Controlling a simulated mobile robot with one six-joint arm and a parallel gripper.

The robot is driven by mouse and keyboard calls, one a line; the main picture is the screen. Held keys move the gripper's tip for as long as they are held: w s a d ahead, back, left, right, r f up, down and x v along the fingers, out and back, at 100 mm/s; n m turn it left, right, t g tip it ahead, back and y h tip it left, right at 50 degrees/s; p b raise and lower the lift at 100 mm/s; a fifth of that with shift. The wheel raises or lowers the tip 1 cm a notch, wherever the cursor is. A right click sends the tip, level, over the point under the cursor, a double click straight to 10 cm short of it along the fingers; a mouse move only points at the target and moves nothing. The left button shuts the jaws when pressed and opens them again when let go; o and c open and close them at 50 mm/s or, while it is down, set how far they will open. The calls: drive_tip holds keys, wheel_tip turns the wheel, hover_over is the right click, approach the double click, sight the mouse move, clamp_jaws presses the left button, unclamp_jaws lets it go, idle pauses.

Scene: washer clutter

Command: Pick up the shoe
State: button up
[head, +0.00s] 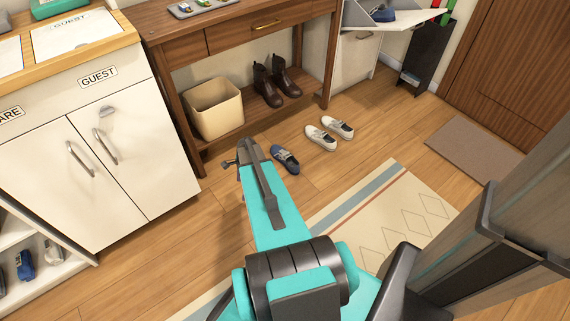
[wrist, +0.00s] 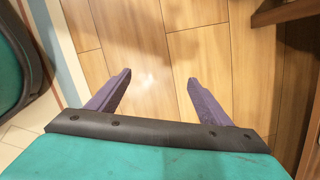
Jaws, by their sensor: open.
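A single dark blue shoe (head: 285,158) lies on the wood floor just right of my arm's end in the head view. A pair of pale shoes, one nearer (head: 320,138) and one farther (head: 338,127), lies to its right. My gripper (wrist: 159,77) is open and empty in the wrist view, with bare floor between and beyond its two purple fingers. In the head view, my gripper (head: 231,163) is small and partly hidden by my arm, left of the blue shoe. No shoe shows in the wrist view.
Brown boots (head: 277,84) and a beige bin (head: 215,107) stand on the wooden table's low shelf (head: 238,128). A white cabinet (head: 112,150) is at left. A rug (head: 385,215) and a brown mat (head: 474,150) lie at right. Other shoes show at the lower left (head: 25,265).

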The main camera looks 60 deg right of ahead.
drive_tip(key=s+d+f+m+t+h+b, duration=0.1)
drive_tip(key=d+m, duration=0.4)
drive_tip(key=d, duration=0.5)
drive_tip(key=s+d+f+m+t+h+b, duration=0.1)
drive_tip(key=s+d+m+b, duration=0.3)
drive_tip(key=d, duration=0.7)
drive_tip(key=s+d+f+m+t+h+b, duration=0.1)
drive_tip(key=d+m+b, duration=0.4)
drive_tip(key=d, duration=0.6)
drive_tip(key=shift+s+d+f+m+b, duration=0.3)
drive_tip(key=shift+s+f+b, duration=0.35)
drive_tip(key=shift+s, duration=0.2)
drive_tip(key=shift+a+f, duration=0.1)
drive_tip(key=shift+f, duration=0.05)
drive_tip(key=b, duration=0.3)
approach(290, 162)
drive_tip(key=shift+w+a+f, duration=0.15)
drive_tip(key=shift+w+f, duration=0.15)
drive_tip(key=shift+f, duration=0.25)
drive_tip(key=shift+w+a+f, duration=0.1)
drive_tip(key=shift+w+f, duration=0.15)
drive_tip(key=shift+f, duration=0.3)
drive_tip(key=shift+b+x, duration=1.3)
drive_tip(key=shift+x, duration=0.2)
drive_tip(key=shift+b+x, duration=0.55)
drive_tip(key=shift+x, duration=0.55)
drive_tip(key=shift+s, duration=0.15)
drive_tip(key=shift+c, duration=0.5)
